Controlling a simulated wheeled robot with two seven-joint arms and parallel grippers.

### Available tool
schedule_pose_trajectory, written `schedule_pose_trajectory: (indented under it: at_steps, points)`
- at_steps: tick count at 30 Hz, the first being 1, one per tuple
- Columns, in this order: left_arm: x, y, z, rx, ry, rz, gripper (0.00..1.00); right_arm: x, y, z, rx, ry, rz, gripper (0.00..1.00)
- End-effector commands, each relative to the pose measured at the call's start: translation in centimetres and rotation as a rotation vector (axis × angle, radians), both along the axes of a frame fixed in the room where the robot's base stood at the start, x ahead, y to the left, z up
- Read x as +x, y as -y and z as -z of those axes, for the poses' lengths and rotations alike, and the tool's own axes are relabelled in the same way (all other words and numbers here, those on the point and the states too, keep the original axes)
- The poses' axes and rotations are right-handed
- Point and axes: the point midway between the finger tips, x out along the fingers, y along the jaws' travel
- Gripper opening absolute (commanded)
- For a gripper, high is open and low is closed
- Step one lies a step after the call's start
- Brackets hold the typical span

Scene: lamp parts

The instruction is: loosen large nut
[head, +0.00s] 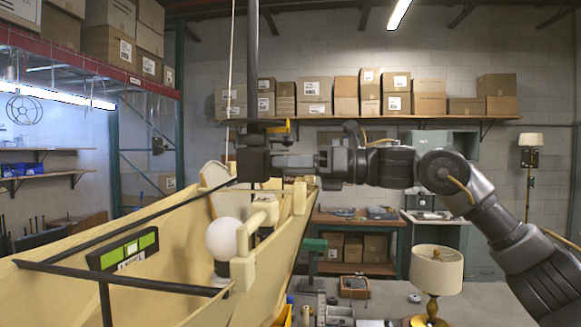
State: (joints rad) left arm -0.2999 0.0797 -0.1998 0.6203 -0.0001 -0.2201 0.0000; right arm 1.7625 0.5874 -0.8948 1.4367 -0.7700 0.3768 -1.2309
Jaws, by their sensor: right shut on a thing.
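My right gripper (283,161) reaches in from the right at the end of its dark arm. Its jaws are shut at the right side of a black block (253,165), which sits on a dark upright pole (252,60). The large nut is not clearly distinguishable; what lies between the jaws is small and mostly hidden by the fingers. My left gripper is not in view.
A cream, trough-like body (180,235) with a white globe (226,239) and black bars fills the lower left. A table lamp (436,270) stands on the grey bench (480,300) at the lower right. Several boxes line a back shelf (400,118).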

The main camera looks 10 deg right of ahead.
Motion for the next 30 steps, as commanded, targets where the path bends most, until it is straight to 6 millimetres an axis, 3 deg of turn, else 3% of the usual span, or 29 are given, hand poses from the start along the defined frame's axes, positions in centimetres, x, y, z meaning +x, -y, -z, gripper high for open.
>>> schedule_pose_trajectory:
  at_steps: [1, 2, 6, 17, 30]
  points:
    - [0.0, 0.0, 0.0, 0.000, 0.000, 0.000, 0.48, 0.0, 0.1, -0.3, 0.005, 0.004, 0.003, 0.19]
    - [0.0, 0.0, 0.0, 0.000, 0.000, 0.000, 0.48, 0.0, 0.1, -0.3, 0.004, 0.005, 0.003, 0.46]
    - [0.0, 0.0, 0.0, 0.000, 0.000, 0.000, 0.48, 0.0, 0.1, -0.2, 0.003, 0.004, 0.002, 0.64]
    - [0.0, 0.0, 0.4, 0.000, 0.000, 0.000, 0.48, -0.1, 0.6, 0.1, 0.002, 0.004, 0.002, 0.64]
    - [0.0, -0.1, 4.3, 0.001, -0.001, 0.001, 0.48, -2.6, 8.1, 0.2, 0.004, 0.004, 0.004, 0.64]
